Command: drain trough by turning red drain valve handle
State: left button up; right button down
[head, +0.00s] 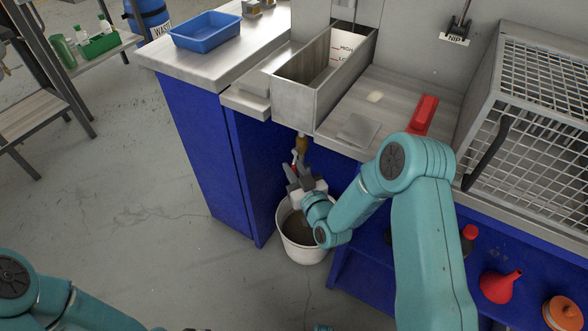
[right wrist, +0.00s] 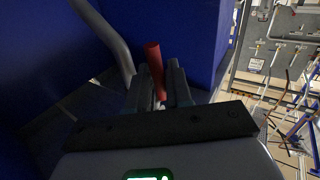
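The metal trough (head: 300,97) with a level label inside stands at the bench edge. Under it hangs a brass drain valve (head: 302,143). Its red handle (head: 294,157) points down and shows also in the right wrist view (right wrist: 154,62). My right gripper (head: 299,176) is just below the valve, its fingers apart. In the right wrist view the handle stands between the two fingers (right wrist: 160,88); contact is hard to tell in the dark. Below the gripper a white bucket (head: 303,253) with dark contents stands on the floor. My left gripper is out of view.
A blue tray (head: 205,32) lies on the bench at left. A blue cabinet side (head: 210,150) flanks the valve. A wire cage (head: 540,90) stands at right. A red funnel (head: 500,287) sits on the lower shelf. The floor at left is clear.

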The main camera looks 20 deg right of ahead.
jog(key=shift+d+r, duration=0.1)
jog(key=shift+s+d+r+n+g+h+p, duration=0.3)
jog(key=shift+s+n+g+p, duration=0.15)
jog(key=shift+g+p, duration=0.4)
jog(key=shift+s+d+r+n+g+h+p, duration=0.15)
jog(key=shift+s+d+n+g+p, duration=0.15)
jog(key=shift+n+g+p, duration=0.5)
jog(key=shift+s+d+r+n+g+h+p, duration=0.25)
jog(key=shift+s+g+p, duration=0.25)
jog(key=shift+g, duration=0.65)
jog(key=c, duration=1.2)
grip_release()
